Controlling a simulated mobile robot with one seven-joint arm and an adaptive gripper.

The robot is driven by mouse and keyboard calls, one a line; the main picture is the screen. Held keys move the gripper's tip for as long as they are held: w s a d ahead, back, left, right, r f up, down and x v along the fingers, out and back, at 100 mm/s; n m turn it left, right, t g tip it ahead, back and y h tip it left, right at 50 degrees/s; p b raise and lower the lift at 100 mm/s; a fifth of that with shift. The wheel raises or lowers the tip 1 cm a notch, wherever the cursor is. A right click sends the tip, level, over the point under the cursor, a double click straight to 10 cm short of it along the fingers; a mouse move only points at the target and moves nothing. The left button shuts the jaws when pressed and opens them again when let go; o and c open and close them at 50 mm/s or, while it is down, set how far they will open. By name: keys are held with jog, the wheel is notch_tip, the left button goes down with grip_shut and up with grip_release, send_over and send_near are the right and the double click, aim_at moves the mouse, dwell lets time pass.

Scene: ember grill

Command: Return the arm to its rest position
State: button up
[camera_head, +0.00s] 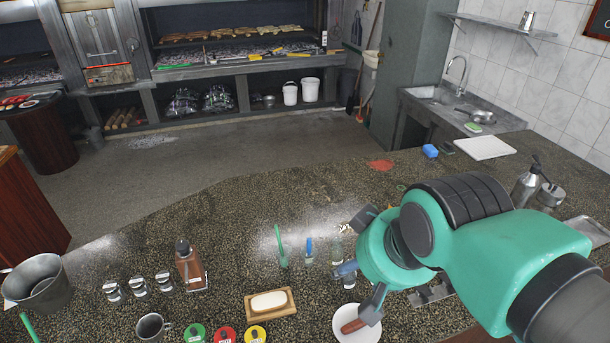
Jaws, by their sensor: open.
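My arm, teal with dark joints, reaches in from the lower right over the speckled counter (230,235). My gripper (352,262) is at its left end, above the counter, with its fingers spread open. I see nothing held between them, though the arm partly blocks the view. A white plate (372,333) with a brown sausage (353,326) lies just below the gripper in the picture.
A soap-like white block on a wooden tray (289,302), colored lids, a mug (152,327), a brown bottle (189,265) and a metal bucket (35,281) stand front left.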

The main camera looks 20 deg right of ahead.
notch_tip(320, 180, down, 6)
jog(key=b, duration=0.6)
jog(key=shift+f, duration=0.25)
jog(key=shift+r, duration=0.1)
dwell(0.7)
